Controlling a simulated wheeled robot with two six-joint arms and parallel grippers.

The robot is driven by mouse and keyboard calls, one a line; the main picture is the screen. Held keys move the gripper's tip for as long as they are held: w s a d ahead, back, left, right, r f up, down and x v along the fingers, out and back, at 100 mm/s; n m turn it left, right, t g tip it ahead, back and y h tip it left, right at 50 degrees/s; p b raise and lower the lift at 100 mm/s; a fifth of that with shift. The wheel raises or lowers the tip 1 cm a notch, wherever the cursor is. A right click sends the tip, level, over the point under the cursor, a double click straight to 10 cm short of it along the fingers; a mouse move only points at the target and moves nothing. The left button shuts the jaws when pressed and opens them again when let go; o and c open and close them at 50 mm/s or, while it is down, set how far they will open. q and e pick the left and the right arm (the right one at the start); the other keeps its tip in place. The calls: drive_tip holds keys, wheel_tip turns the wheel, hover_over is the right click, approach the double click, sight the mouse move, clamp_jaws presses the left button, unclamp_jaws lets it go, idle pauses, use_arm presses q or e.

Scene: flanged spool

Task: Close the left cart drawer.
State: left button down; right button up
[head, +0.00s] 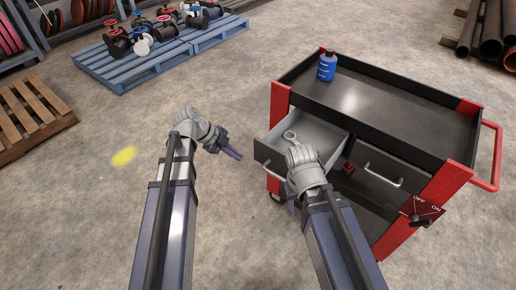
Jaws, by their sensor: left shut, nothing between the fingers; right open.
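The left cart drawer (272,156) is pulled out from the red and black cart (366,118). My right gripper (291,204) is open, in front of the drawer, pointing down. My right wrist hides part of the drawer front, and I cannot tell whether this gripper touches it.
The right cart drawer (376,174) is shut. A blue bottle (327,66) stands on the cart top. A red OFF/ON switch plate (422,211) is at the cart's right front. Blue pallets (124,74) with valves and a wooden pallet (27,122) lie farther off. The floor left of the cart is clear.

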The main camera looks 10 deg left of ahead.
use_arm(q)
drive_tip(key=a+r+m, duration=0.1)
drive_tip(key=b, duration=0.9)
approach(258, 155)
drive_tip(key=s+d+f, duration=0.4)
drive_tip(key=s+f, duration=0.1)
drive_tip(key=shift+w+d+r+p, duration=0.1)
drive_tip(key=shift+w+d+p, duration=0.3)
drive_tip(key=shift+w, duration=0.55)
drive_tip(key=shift+w+d+r+p, duration=0.1)
drive_tip(key=shift+w+d+p, duration=0.1)
drive_tip(key=shift+w+d, duration=0.55)
drive_tip(key=shift+w+a, duration=0.2)
drive_tip(key=shift+w, duration=0.05)
drive_tip(key=w+d, duration=0.3)
drive_tip(key=w, duration=0.3)
drive_tip(key=w+d, duration=0.4)
drive_tip(key=w, duration=0.3)
drive_tip(key=w+d, duration=0.4)
drive_tip(key=w, duration=0.2)
drive_tip(key=shift+w+d, duration=0.1)
drive_tip(key=shift+w, duration=0.2)
drive_tip(key=shift+w+d, duration=0.15)
drive_tip(key=shift+w, duration=0.1)
drive_tip(key=shift+w, duration=0.1)
drive_tip(key=shift+d, duration=0.1)
